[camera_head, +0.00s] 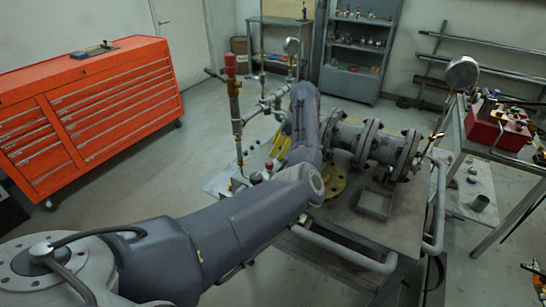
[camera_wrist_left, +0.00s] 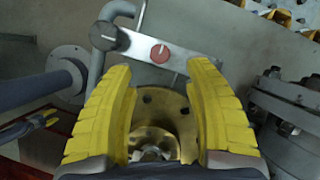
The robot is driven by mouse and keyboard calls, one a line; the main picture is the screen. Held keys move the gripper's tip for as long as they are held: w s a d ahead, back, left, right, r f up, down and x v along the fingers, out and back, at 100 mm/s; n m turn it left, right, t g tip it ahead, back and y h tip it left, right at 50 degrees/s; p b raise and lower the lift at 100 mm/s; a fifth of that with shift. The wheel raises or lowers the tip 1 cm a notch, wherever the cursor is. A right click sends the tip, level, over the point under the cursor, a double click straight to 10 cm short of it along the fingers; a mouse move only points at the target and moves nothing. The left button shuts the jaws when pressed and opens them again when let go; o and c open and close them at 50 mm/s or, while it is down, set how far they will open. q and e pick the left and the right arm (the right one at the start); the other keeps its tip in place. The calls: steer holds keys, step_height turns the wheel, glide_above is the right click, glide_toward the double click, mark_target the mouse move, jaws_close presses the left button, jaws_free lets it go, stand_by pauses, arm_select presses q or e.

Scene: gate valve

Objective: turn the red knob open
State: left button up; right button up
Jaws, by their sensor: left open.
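The red knob (camera_wrist_left: 159,53) is a small round cap on a grey bar in the left wrist view, beside a dark round knob (camera_wrist_left: 103,37). In the head view the red knob (camera_head: 269,165) is small, left of my arm. My left gripper (camera_head: 277,148) has yellow fingers and is partly hidden behind my forearm. In the left wrist view the left gripper (camera_wrist_left: 162,68) is open and empty. The red knob lies just beyond and between its fingertips in the picture, with no visible contact. My right gripper is not in view.
A brass flange (camera_wrist_left: 152,112) shows between the fingers. Grey flanged pipework (camera_head: 370,145) stands right of the arm on a metal table. A tall red-topped valve (camera_head: 230,65) rises to the left. An orange tool cabinet (camera_head: 95,105) stands farther left, with open floor between.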

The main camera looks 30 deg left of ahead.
arm_select(q)
steer(key=shift+v, duration=1.7)
